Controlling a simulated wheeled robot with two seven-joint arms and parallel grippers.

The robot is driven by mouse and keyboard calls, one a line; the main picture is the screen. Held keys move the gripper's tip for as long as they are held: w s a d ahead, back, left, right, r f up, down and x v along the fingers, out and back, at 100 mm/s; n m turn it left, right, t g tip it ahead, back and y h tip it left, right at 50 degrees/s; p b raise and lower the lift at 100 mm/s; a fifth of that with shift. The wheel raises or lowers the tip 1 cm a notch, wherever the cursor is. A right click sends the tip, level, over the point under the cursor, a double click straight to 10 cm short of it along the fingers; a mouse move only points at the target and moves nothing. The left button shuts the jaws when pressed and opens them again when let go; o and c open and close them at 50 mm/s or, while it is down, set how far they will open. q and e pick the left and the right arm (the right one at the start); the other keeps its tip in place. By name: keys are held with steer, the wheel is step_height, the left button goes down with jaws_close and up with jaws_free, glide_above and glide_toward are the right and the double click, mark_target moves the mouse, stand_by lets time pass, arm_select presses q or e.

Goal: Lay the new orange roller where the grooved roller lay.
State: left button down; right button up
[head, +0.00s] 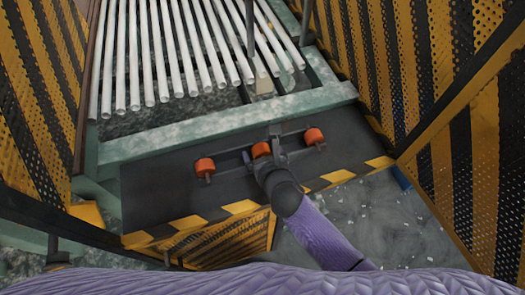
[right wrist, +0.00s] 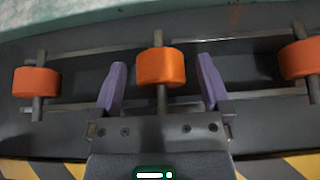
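Three orange rollers sit in a row on a dark rail frame: left (head: 205,166), middle (head: 261,150) and right (head: 314,136). The right wrist view also shows the left roller (right wrist: 36,82), the middle roller (right wrist: 161,67) and the right roller (right wrist: 300,58), each on a grey axle. My right gripper (head: 266,157) is at the middle roller. In the right wrist view its two purple fingers (right wrist: 162,84) are spread on either side of that roller, with a gap on each side. I cannot make out a grooved roller. My left gripper is not in view.
The rail frame stands on a dark shelf (head: 150,190) with a yellow-black front edge. Behind it is a pale green beam (head: 170,137), then a bed of white glass tubes (head: 150,50). Striped perforated guards (head: 460,150) close in both sides.

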steer(key=shift+r+p, duration=0.35)
steer(key=shift+r, duration=0.05)
steer(key=p+v, duration=0.4)
steer(key=v, duration=0.7)
steer(key=shift+r, duration=0.15)
steer(key=shift+s+d+r, duration=0.15)
steer(key=shift+s, duration=0.3)
